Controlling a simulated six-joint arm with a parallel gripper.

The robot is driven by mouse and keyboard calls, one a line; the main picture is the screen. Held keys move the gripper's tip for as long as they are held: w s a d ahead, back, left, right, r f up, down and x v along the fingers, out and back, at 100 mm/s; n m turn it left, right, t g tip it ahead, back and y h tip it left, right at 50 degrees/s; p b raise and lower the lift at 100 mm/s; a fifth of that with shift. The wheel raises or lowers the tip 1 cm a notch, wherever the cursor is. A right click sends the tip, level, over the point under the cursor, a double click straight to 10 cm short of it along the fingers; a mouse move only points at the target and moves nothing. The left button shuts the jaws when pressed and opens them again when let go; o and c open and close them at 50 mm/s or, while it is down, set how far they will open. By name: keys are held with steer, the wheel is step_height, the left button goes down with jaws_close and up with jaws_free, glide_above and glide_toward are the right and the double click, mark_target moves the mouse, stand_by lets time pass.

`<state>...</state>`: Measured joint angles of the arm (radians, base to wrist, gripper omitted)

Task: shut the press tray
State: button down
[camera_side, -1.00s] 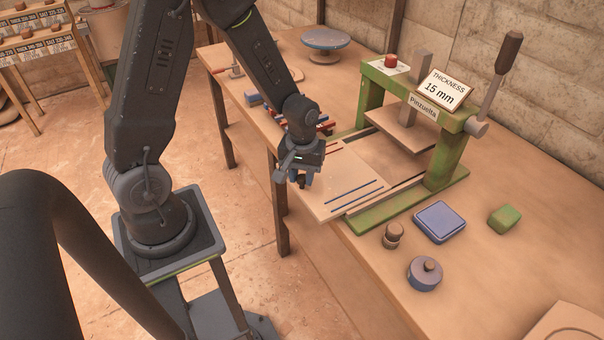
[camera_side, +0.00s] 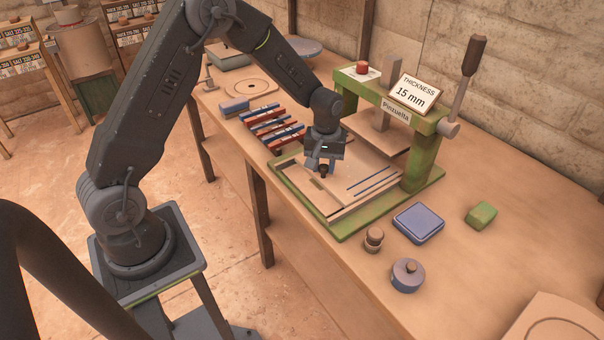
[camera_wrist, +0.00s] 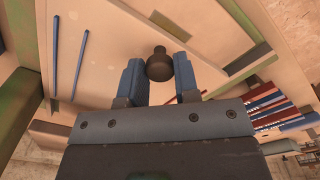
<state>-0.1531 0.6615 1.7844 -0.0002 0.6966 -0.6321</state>
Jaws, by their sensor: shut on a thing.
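The press tray (camera_side: 365,196) is a pale wooden board with thin blue strips on it, in the lower part of the green press (camera_side: 422,160). Most of it lies over the green base, in front of the raised plate. My gripper (camera_side: 322,168) is over the tray's outer left part, shut on a small dark knob (camera_side: 323,173). In the wrist view the knob (camera_wrist: 158,66) sits between the blue fingers (camera_wrist: 158,80), with the tray surface (camera_wrist: 115,45) behind it. The tray's far edge is hard to make out.
Red and blue bars (camera_side: 272,128) lie left of the press. In front of it are a blue flat box (camera_side: 418,222), a green block (camera_side: 481,214), a brown knobbed piece (camera_side: 373,239) and a blue round weight (camera_side: 406,275). The press lever (camera_side: 466,82) stands upright at the right.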

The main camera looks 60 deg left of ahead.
mark_target(341, 168)
steer(key=shift+w, duration=3.1)
steer(key=c, duration=0.9)
jaws_free()
steer(key=shift+o, duration=0.2)
steer(key=shift+r, duration=0.1)
step_height(341, 168, up, 14)
steer(key=shift+f, duration=0.2)
steer(key=shift+c, duration=0.2)
